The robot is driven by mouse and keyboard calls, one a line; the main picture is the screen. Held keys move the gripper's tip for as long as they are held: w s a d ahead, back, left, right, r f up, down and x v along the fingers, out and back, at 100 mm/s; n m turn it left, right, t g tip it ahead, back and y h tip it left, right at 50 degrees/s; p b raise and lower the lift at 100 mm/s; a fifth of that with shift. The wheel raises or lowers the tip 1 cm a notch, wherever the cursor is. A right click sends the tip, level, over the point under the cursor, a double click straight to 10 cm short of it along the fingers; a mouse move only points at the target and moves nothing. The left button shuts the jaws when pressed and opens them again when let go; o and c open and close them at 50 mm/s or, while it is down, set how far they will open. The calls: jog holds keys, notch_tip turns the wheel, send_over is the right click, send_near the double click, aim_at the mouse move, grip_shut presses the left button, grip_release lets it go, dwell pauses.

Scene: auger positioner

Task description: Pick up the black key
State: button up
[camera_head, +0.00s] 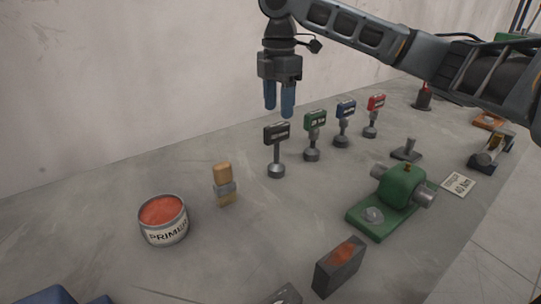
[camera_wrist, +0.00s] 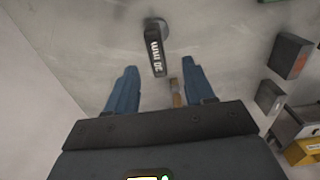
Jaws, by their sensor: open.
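The black key (camera_head: 277,133) stands upright on the grey bench, with a black label head on a metal stem and a round base. It is the nearest in a row with a green key (camera_head: 315,120), a blue key (camera_head: 346,109) and a red key (camera_head: 376,103). My gripper (camera_head: 280,112) is open and empty, pointing down above the black key. In the wrist view the black key (camera_wrist: 155,52) shows its white lettering, beyond the gap between my blue fingertips (camera_wrist: 159,72). I cannot tell the exact height gap.
A primer can (camera_head: 163,220) and a wooden-topped brush-like piece (camera_head: 223,184) stand left of the keys. A green machine part (camera_head: 400,188) and a dark block (camera_head: 340,266) lie to the right and front. The wall runs close behind the keys.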

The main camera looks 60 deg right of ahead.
aim_at(277, 125)
jog(key=shift+w+d+f+p, duration=0.1)
jog(key=shift+w+f+p, duration=0.05)
jog(key=shift+f, duration=1.55)
jog(key=shift+w+d+f+p, duration=0.1)
jog(key=shift+f+p, duration=0.05)
jog(key=shift+f, duration=1.55)
grip_shut()
